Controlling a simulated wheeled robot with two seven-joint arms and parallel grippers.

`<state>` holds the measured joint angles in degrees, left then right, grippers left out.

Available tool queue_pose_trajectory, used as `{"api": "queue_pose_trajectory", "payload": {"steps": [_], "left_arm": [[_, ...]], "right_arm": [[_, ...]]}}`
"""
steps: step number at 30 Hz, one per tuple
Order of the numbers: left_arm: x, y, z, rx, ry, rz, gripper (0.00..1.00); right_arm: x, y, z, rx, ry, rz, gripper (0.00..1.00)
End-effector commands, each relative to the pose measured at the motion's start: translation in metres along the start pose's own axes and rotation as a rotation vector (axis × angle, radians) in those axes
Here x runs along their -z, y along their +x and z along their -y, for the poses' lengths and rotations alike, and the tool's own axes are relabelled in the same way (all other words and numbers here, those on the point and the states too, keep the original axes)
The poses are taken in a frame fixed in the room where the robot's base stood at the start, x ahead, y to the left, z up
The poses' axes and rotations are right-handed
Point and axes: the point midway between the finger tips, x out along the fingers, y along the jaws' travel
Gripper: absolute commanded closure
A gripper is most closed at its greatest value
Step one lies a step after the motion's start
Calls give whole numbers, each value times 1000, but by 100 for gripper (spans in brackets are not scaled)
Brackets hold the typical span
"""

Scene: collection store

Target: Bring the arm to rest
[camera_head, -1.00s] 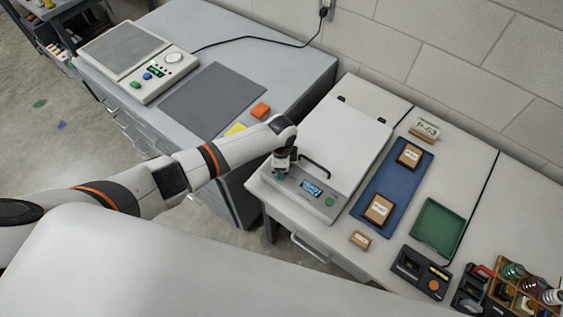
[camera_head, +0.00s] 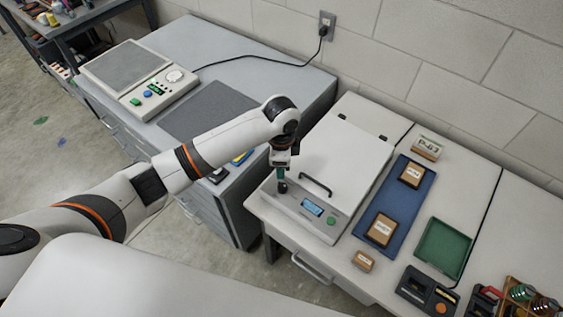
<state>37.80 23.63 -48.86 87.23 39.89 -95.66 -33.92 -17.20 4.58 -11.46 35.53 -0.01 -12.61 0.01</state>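My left arm reaches in from the left. Its gripper (camera_head: 282,172) points down above the front left of a white lidded machine (camera_head: 345,160). The fingers are small here, and I cannot tell whether they are open or shut. A dark round knob-like piece (camera_head: 283,187) shows just under the fingertips; I cannot tell whether they touch. The machine's lid is down, with a dark handle (camera_head: 316,187), a small display (camera_head: 312,208) and a green button (camera_head: 332,221) at its front. My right gripper is not in view.
A blue tray (camera_head: 377,238) with labelled brown boxes and an empty green tray (camera_head: 442,249) lie right of the machine. A small box (camera_head: 363,261) and a dark device (camera_head: 427,291) stand near the front edge. A scale (camera_head: 138,80) stands on the grey bench beyond a gap.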

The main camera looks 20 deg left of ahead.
Motion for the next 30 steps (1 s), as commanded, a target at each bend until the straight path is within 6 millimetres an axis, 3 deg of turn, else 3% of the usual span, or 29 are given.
{"api": "queue_pose_trajectory", "payload": {"steps": [14, 17, 23, 26, 30], "left_arm": [[-4, 3, 8, 3, -5, 13, 50], [-13, 11, 31, 8, -34, 55, 50], [-27, 19, 104, 7, -238, 204, 50], [-17, 15, 135, -2, -400, 261, 50], [10, 8, 167, -27, -627, 296, 50]], "right_arm": [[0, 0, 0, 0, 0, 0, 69], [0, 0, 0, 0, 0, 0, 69], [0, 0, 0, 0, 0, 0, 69], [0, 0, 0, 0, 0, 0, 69], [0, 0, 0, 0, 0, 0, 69]]}}
